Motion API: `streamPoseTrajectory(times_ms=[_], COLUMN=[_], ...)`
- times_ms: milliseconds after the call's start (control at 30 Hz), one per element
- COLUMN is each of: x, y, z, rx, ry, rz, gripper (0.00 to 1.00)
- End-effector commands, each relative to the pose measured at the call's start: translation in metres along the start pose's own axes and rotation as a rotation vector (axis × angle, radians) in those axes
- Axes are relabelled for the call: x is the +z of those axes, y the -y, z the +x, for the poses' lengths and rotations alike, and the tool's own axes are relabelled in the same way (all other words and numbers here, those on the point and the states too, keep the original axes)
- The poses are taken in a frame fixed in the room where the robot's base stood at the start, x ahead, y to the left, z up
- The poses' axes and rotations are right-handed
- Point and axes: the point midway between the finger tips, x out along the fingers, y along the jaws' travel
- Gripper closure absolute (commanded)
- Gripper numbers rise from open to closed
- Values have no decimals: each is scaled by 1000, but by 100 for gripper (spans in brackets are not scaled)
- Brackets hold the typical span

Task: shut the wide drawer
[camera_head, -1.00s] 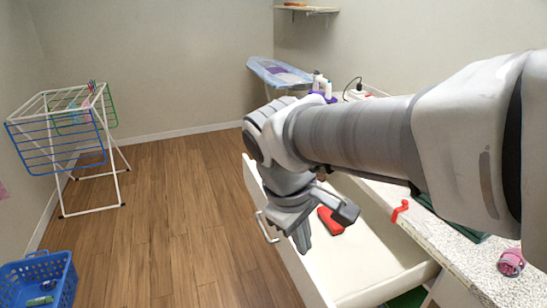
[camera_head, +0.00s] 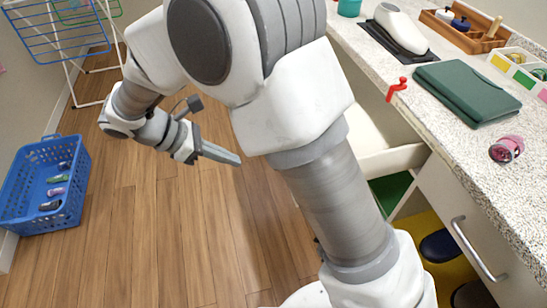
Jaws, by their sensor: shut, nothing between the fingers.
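The wide drawer (camera_head: 394,158) is white and stands pulled out from under the speckled counter. Its side wall and part of its inside show to the right of my arm. My arm hides its front, its handle and most of its inside. My gripper (camera_head: 238,160) is shut and empty. It is over the wooden floor, left of the arm link that covers the drawer, and its fingers point right. It looks apart from the drawer, though the depth between them is hard to judge.
A blue basket (camera_head: 40,186) with several items stands on the floor at left, below a drying rack (camera_head: 60,45). Another handled front (camera_head: 470,240) is at lower right.

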Motion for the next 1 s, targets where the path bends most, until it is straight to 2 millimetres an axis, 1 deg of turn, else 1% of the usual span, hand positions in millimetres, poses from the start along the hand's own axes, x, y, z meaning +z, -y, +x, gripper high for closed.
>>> streamPoseTrajectory(times_ms=[167,500,567,600,733,833,1000], x=[-1,-2,1,8,20,25,29], y=[0,0,1,0,0,1,1], z=[22,95,105,109,120,125,127], rx=[-2,-3,-3,-2,-2,-1,0], ry=[2,1,1,-1,-1,-1,-1], rz=[0,2,2,6,4,3,1], gripper=[100,100,100,100,100,100,100])
